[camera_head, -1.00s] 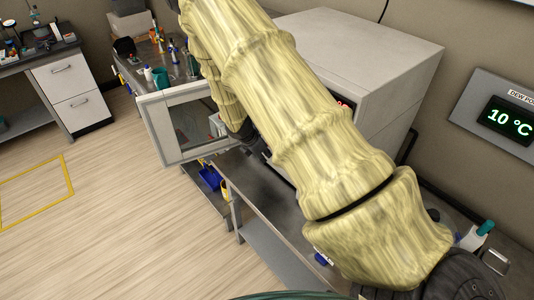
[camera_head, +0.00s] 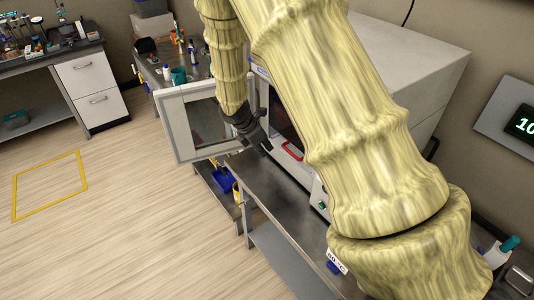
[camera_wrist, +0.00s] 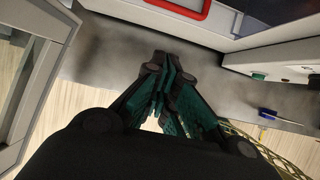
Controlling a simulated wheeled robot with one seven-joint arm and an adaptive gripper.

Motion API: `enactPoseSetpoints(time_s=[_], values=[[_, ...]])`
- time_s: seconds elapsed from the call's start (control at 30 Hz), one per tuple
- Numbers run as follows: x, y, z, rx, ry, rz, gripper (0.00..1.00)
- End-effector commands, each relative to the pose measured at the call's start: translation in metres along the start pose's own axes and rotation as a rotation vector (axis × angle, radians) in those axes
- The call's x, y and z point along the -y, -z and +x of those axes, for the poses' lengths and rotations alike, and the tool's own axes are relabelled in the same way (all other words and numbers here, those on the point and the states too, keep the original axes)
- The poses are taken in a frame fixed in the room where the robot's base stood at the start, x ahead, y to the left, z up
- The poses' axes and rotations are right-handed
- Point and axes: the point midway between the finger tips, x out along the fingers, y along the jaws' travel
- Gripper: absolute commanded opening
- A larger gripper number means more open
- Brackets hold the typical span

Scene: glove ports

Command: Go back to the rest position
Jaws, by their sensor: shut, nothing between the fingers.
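My arm, in a yellowish sleeve, crosses the head view from the lower right to the top, then drops down to my gripper (camera_head: 262,143). The gripper points down in front of the white box-shaped appliance (camera_head: 405,50), between its opening and its swung-open door (camera_head: 170,127). In the wrist view my gripper (camera_wrist: 166,72) has its dark fingers together, with nothing between them. It is above the grey bench top (camera_wrist: 105,50) and apart from the red handle (camera_wrist: 190,8) at the appliance opening. My arm hides part of the appliance front.
A side bench (camera_head: 190,72) with bottles stands behind the open door. A white drawer unit (camera_head: 93,90) is at the far left. A blue bin (camera_head: 222,180) sits below the bench. The floor on the left, with a yellow outline (camera_head: 50,186), is clear.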

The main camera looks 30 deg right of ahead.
Motion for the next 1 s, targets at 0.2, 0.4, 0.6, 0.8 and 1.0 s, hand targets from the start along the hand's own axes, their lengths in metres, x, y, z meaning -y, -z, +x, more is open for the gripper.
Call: enactPoseSetpoints(time_s=[0.2, 0.4, 0.6, 0.8, 1.0], values=[[0.0, 0.0, -0.005, 0.0, 0.0, 0.0, 0.0], [0.009, 0.013, 0.007, -0.027, 0.008, 0.025, 0.0], [0.052, 0.081, 0.058, -0.161, 0.051, 0.189, 0.0], [0.117, 0.163, 0.111, -0.309, 0.131, 0.464, 0.0], [0.196, 0.236, 0.154, -0.411, 0.24, 0.818, 0.0]])
